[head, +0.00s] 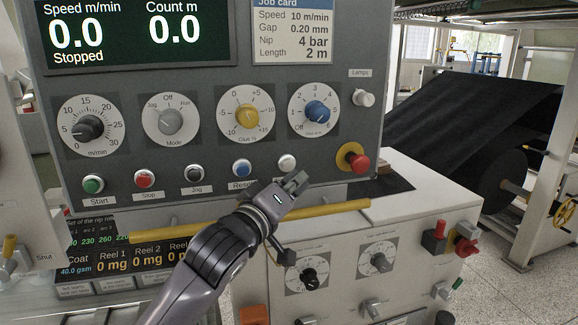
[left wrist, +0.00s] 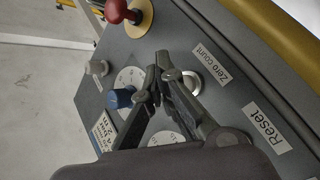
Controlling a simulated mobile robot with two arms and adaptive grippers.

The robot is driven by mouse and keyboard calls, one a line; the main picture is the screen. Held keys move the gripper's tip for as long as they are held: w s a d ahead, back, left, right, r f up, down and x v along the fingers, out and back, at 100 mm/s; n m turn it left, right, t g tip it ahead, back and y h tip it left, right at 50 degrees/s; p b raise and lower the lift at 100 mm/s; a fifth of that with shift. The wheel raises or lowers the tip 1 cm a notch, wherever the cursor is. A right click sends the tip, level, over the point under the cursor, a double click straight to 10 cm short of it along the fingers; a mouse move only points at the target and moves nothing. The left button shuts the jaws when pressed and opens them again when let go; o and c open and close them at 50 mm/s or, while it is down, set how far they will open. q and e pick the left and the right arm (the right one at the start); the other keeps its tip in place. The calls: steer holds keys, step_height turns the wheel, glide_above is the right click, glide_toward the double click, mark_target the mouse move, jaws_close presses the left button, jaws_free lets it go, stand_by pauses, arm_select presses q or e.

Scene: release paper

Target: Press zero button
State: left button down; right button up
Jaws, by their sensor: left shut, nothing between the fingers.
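The zero count button (head: 287,162) is a pale round button at the right end of the button row. In the left wrist view it is a silver-rimmed button (left wrist: 193,82) beside its "Zero count" label (left wrist: 212,62). My left gripper (head: 296,181) is shut and empty, just below and in front of the button in the head view. In the left wrist view its fingertips (left wrist: 164,62) are close beside the button, which stays visible. I cannot tell the depth gap to the panel. The display (head: 130,35) reads count 0.0 m and "Stopped". My right gripper is not in view.
The blue reset button (head: 242,168) is left of the zero button. A red emergency knob (head: 356,160) on a yellow base is to the right. Dials sit above the row. A yellow bar (head: 325,209) runs along the panel's lower front.

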arm_select(q)
steer(key=s, duration=0.2)
steer(key=s+d, duration=0.1)
steer(key=shift+s, duration=0.35)
stand_by(0.3)
